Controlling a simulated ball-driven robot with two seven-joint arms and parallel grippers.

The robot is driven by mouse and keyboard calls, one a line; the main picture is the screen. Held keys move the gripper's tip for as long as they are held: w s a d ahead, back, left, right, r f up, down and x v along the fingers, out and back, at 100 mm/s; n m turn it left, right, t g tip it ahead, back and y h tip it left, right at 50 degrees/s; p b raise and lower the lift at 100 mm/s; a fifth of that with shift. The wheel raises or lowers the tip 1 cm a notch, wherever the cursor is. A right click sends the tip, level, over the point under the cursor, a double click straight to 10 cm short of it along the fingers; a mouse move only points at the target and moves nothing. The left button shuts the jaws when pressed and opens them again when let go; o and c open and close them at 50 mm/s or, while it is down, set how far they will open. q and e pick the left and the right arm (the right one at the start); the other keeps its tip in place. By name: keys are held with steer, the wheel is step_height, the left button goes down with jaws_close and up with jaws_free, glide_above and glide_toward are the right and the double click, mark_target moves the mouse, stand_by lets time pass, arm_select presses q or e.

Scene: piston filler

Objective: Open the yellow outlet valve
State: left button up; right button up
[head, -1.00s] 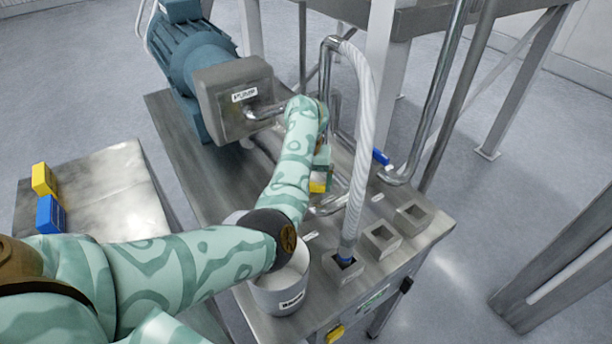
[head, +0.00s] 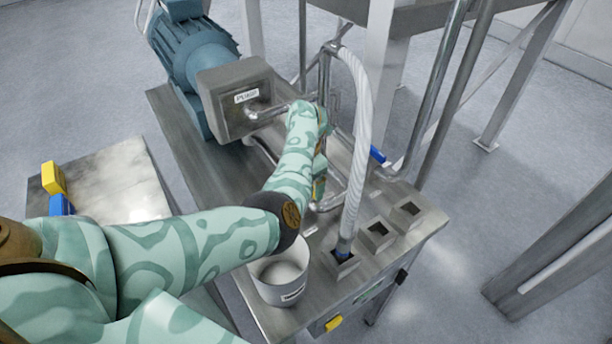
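My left arm reaches across the steel machine table to the pipework beside the pump. My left gripper (head: 319,184) is at the pipes, mostly hidden behind my own forearm and wrist. The yellow outlet valve handle cannot be made out now; that spot is covered by my arm and gripper. Whether the fingers are open, or touch the handle, cannot be seen. My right gripper is not in view.
The pump (head: 235,100) stands at the back left. A ribbed hose (head: 362,130) runs into a square socket, with two empty sockets alongside. A white bucket (head: 272,292) stands below my forearm. A blue valve handle (head: 378,154) is on the right pipe. Yellow (head: 53,178) and blue (head: 60,204) blocks lie left.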

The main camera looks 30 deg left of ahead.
arm_select(q)
steer(key=shift+w+r+m, duration=0.1)
steer(key=shift+m, duration=0.4)
steer(key=o, duration=0.7)
step_height(320, 180, up, 16)
steer(key=p, duration=0.3)
steer(key=shift+r, duration=0.15)
